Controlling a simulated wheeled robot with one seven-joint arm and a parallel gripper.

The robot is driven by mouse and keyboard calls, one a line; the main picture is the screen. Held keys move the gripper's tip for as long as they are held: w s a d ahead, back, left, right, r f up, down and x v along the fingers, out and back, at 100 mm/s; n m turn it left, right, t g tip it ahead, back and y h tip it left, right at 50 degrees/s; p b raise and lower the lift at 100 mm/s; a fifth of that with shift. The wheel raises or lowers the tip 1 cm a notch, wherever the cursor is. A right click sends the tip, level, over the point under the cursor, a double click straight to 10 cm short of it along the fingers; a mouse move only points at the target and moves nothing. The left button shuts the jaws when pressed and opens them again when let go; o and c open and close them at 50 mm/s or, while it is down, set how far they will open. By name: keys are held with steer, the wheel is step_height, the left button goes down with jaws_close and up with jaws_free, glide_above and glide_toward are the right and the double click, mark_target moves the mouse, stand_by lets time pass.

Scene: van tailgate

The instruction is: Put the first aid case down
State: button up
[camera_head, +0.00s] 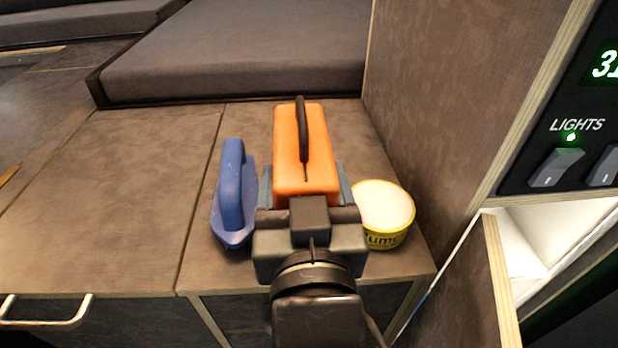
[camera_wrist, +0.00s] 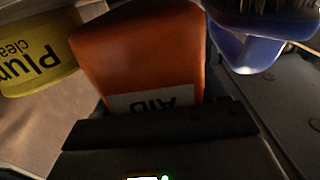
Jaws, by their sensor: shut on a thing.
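The first aid case (camera_head: 318,140) is orange with a dark handle along its top. My gripper (camera_head: 308,195) is shut on it, one finger on each side. In the wrist view the case (camera_wrist: 140,55) fills the middle and shows a pale label with the letters AID, upside down. The case is above the wooden counter (camera_head: 145,180), between a blue brush and a yellow tub. My gripper hides its near lower part, so I cannot tell whether its base touches the counter.
The blue brush (camera_head: 232,190) stands close on the left; it also shows in the wrist view (camera_wrist: 250,50). The yellow tub (camera_head: 385,215) with a white lid is close on the right. A grey cushion (camera_head: 240,50) lies behind, and a wooden wall panel (camera_head: 440,90) rises at right. The left counter is clear.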

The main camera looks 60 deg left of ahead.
steer(key=shift+f, duration=0.25)
steer(key=shift+f, duration=0.15)
steer(key=o, duration=1.4)
steer(key=shift+f, duration=0.1)
steer(key=shift+r, duration=0.3)
steer(key=shift+b+v, duration=1.1)
steer(key=shift+v, duration=4.95)
steer(key=shift+f, duration=0.1)
